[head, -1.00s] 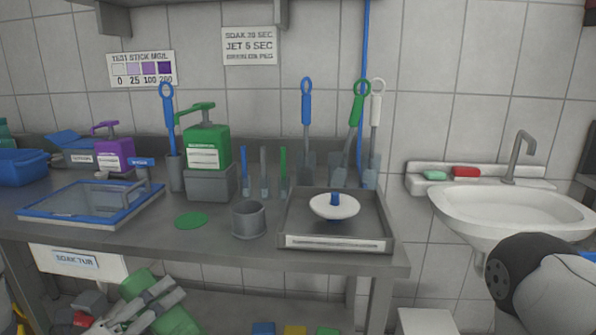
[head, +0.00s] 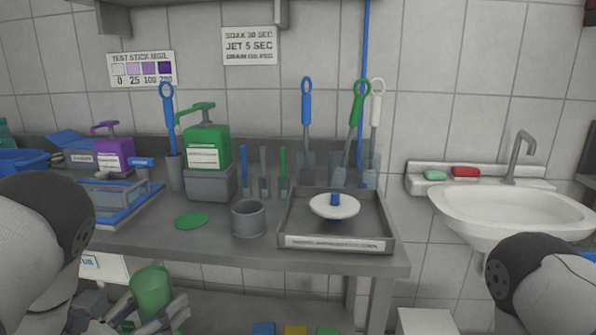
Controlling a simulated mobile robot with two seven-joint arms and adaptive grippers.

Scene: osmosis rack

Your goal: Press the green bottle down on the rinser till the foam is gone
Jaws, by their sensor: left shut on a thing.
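The green bottle (head: 151,290) is at the lower left, below the front edge of the counter, and stands nearly upright. My left gripper (head: 160,322) is shut on it near the bottom of the picture. The bottle's lower part is hidden by the fingers and the picture edge. The rinser (head: 335,206), a white disc with a blue centre piece, sits in a grey tray (head: 290,228) on the counter, up and to the right of the bottle. No foam can be made out. My right gripper is out of view; only part of that arm shows at lower right.
A grey cup (head: 248,219) and a flat green disc (head: 191,221) lie left of the tray. A green pump container (head: 208,147) and several brushes stand behind. A sink (head: 510,208) is at right.

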